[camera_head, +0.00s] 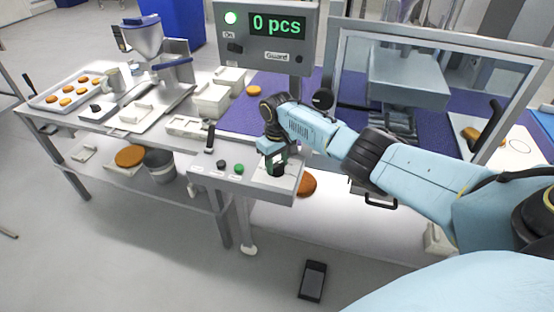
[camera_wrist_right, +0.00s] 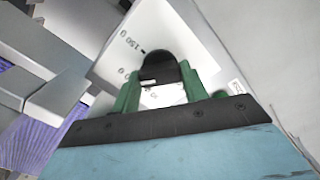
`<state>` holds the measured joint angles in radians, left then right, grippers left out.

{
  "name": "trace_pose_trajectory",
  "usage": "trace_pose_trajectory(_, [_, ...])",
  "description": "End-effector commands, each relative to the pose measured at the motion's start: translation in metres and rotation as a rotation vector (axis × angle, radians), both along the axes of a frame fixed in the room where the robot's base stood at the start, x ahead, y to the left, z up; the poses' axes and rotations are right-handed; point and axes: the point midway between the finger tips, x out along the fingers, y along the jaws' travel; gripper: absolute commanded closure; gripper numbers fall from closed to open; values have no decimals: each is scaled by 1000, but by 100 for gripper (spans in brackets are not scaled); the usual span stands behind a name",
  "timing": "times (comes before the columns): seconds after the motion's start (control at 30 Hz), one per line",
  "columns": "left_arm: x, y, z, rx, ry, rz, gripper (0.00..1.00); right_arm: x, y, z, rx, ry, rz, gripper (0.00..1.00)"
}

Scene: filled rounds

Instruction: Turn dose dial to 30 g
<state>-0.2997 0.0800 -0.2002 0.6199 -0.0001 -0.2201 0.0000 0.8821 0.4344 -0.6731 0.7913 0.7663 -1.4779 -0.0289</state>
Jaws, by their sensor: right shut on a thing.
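My right gripper (camera_head: 277,165) reaches down onto the right end of the grey control panel (camera_head: 225,180). In the right wrist view its green fingers (camera_wrist_right: 160,85) are shut on the black dose dial (camera_wrist_right: 158,64), one on each side. The white dial plate (camera_wrist_right: 115,65) shows a "150 g" mark and part of another mark ending in 0. The other marks are hidden or too small to read, and I cannot tell the dial's setting. My left gripper is not in view.
Black and green buttons (camera_head: 238,169) sit on the panel left of my gripper. A guard frame (camera_head: 440,38) stands behind my right arm. A dark tablet-like object (camera_head: 313,281) lies on the floor.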

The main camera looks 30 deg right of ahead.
Motion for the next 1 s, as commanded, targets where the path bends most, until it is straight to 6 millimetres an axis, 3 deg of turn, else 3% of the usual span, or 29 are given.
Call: trace_pose_trajectory(1.0, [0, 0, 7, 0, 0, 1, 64, 1, 0, 1, 0, -4, 916, 79])
